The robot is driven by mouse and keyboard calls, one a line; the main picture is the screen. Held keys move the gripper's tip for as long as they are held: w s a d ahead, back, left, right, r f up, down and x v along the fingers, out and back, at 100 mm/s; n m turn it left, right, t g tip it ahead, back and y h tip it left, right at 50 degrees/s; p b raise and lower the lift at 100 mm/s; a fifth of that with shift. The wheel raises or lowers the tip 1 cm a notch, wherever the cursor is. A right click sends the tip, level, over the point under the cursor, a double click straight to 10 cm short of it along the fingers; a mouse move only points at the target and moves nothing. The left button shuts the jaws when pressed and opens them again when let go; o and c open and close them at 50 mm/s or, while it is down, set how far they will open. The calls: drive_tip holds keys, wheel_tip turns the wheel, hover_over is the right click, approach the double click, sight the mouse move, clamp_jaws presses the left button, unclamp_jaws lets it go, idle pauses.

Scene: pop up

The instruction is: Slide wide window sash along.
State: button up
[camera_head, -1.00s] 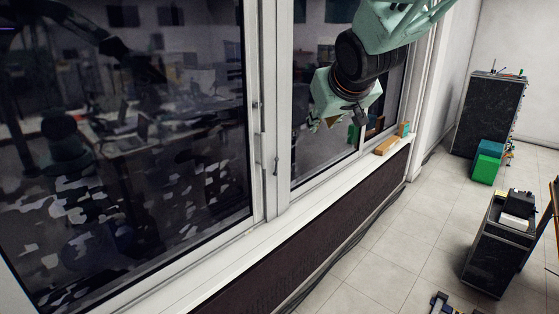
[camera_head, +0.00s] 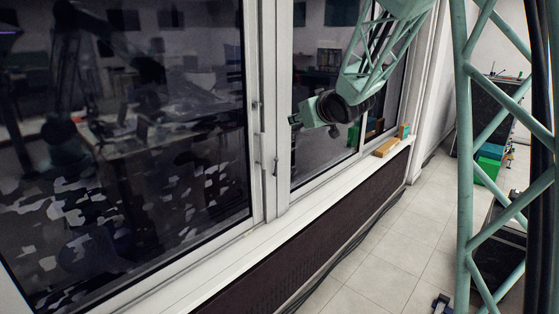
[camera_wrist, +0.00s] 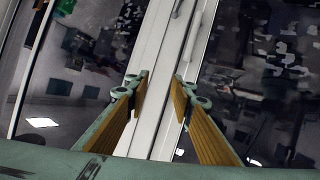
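The large window sash on the left (camera_head: 252,60) has a white frame around a dark reflecting pane. A second sash (camera_head: 284,75) with its own pane stands to its right. A slim handle (camera_head: 277,166) sits on the white uprights where they meet; a handle also shows at the top of the wrist view (camera_wrist: 192,38). My gripper (camera_head: 293,120) is in front of the right pane, near the uprights. In the wrist view my gripper (camera_wrist: 161,82) has its two tan-padded fingers apart, with the white uprights seen between them. Nothing is held, and contact with the frame cannot be told.
A white sill (camera_head: 330,188) runs below the window, with a tan block (camera_head: 385,148) near its right end. A dark radiator panel (camera_head: 310,220) is under it. Green boxes (camera_head: 488,163) and a dark cabinet (camera_head: 497,115) stand at the right.

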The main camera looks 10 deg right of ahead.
drive_tip(key=w+a+f+n+y+b, duration=0.1)
drive_tip(key=w+f+y, duration=0.3)
drive_tip(key=f, duration=0.6)
drive_tip(key=w+a+f+n+t+y+b, duration=0.1)
drive_tip(key=w+a+f+n+y+b, duration=0.1)
drive_tip(key=w+f, duration=0.6)
wheel_tip(320, 180, down, 2)
drive_tip(key=a+y, duration=0.1)
drive_tip(key=y, duration=0.1)
drive_tip(key=shift+w+f+n+y, duration=0.15)
drive_tip(key=shift+w+n+y, duration=0.15)
drive_tip(key=shift+w+y, duration=0.1)
drive_tip(key=shift+w+a, duration=0.1)
drive_tip(key=shift+a, duration=0.05)
drive_tip(key=p+x, duration=0.1)
drive_tip(key=x, duration=0.6)
drive_tip(key=shift+w, duration=0.2)
drive_tip(key=shift+a, duration=0.15)
drive_tip(key=c, duration=0.7)
